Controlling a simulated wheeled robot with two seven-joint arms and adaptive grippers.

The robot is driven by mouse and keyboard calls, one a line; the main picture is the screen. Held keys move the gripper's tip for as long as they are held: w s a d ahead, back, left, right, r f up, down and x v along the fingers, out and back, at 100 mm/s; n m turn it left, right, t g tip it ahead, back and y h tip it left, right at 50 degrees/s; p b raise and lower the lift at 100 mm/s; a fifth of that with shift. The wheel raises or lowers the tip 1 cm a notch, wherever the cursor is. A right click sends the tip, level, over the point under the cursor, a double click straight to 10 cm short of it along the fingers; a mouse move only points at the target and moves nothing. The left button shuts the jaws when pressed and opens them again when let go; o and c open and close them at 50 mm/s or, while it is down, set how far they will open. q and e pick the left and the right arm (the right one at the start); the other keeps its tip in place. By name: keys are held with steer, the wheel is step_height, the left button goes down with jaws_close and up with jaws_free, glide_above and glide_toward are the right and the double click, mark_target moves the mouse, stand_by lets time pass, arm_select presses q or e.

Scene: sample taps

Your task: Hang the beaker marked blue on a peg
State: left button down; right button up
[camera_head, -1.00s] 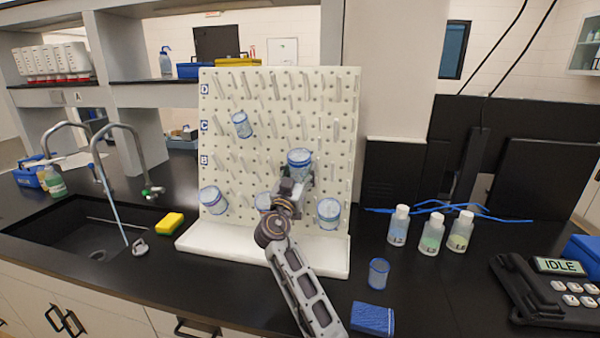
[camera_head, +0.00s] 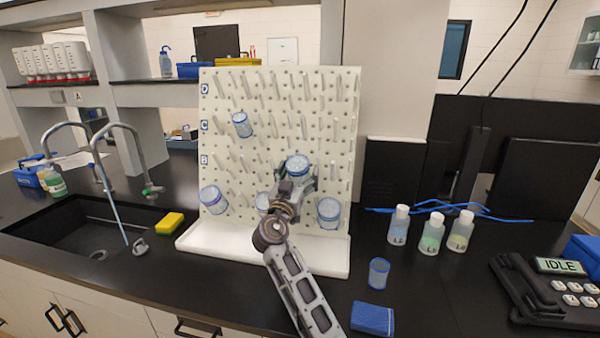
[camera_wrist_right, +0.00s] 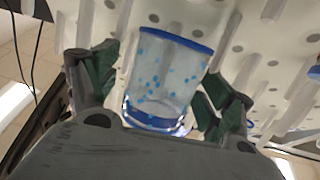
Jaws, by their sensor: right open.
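The beaker between my right fingers (camera_head: 298,166) is clear with a blue rim and hangs tilted at the front of the pegboard (camera_head: 208,140). In the right wrist view this beaker (camera_wrist_right: 166,75) shows blue dots and a blue band at each end. My right gripper (camera_head: 298,183) is open, its fingers on either side of the beaker. My left gripper is not in view.
Other beakers hang on the board: one upper left (camera_head: 242,125), one lower left (camera_head: 213,200), one lower right (camera_head: 329,213), and one partly behind my wrist (camera_head: 263,203).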

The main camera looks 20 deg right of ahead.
steer(key=shift+v, duration=3.15)
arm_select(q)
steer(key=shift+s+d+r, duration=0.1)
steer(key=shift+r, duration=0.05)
arm_select(e)
steer(key=shift+r, duration=0.15)
step_height(320, 180, up, 7)
steer(key=p, duration=0.7)
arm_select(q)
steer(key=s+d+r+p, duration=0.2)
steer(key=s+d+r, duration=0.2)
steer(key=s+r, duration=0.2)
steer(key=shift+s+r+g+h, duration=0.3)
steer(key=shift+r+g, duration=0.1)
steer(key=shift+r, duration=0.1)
arm_select(e)
steer(key=shift+r, duration=0.95)
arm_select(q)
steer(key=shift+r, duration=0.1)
arm_select(e)
steer(key=shift+r, duration=0.15)
